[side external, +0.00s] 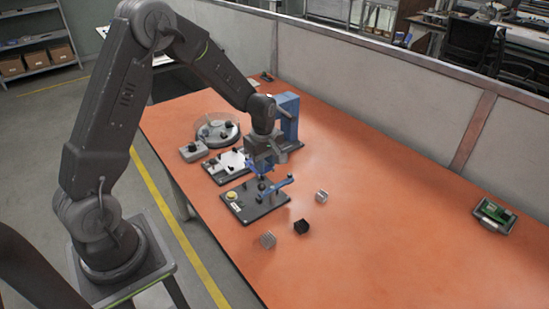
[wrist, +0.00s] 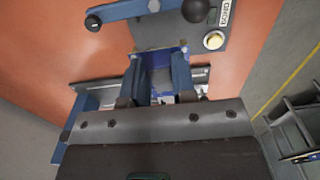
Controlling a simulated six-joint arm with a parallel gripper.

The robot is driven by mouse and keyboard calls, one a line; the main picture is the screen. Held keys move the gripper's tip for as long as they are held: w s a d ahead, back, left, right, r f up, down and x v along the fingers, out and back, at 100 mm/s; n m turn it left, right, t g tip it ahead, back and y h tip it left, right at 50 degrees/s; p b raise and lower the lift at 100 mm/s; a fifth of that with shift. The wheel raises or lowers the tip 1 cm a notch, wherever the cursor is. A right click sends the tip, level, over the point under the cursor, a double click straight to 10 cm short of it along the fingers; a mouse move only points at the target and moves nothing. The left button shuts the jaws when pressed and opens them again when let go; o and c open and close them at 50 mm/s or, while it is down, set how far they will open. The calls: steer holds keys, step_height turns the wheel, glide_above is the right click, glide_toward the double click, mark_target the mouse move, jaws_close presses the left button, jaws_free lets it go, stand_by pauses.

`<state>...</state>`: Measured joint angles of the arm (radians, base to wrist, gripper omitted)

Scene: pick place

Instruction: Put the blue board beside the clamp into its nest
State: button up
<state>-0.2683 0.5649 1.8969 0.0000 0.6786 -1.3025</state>
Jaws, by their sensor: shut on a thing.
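My gripper (side external: 262,177) is low over the near end of the fixtures, and its two blue fingers (wrist: 160,62) reach forward in the wrist view. They are shut on a thin blue-edged piece that appears to be the blue board (wrist: 183,43); the fingers hide most of it. The clamp, a blue lever (side external: 278,188) with a black knob, stands on a dark plate (side external: 240,208) with a yellow button. The lever also shows at the top of the wrist view (wrist: 130,11), just beyond the fingertips. I cannot make out the nest clearly.
A fixture with a white plate (side external: 224,165), a grey box (side external: 192,151), a round dish (side external: 217,132) and a blue upright unit (side external: 287,115) stand behind. Finned block (side external: 268,240), black block (side external: 301,227) and silver block (side external: 321,197) lie in front. A tray (side external: 493,217) holds a green board at right.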

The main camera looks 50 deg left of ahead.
steer(key=shift+f, duration=3.45)
steer(key=shift+f, duration=0.8)
steer(key=o, duration=0.9)
steer(key=c, duration=0.4)
steer(key=shift+r, duration=3.5)
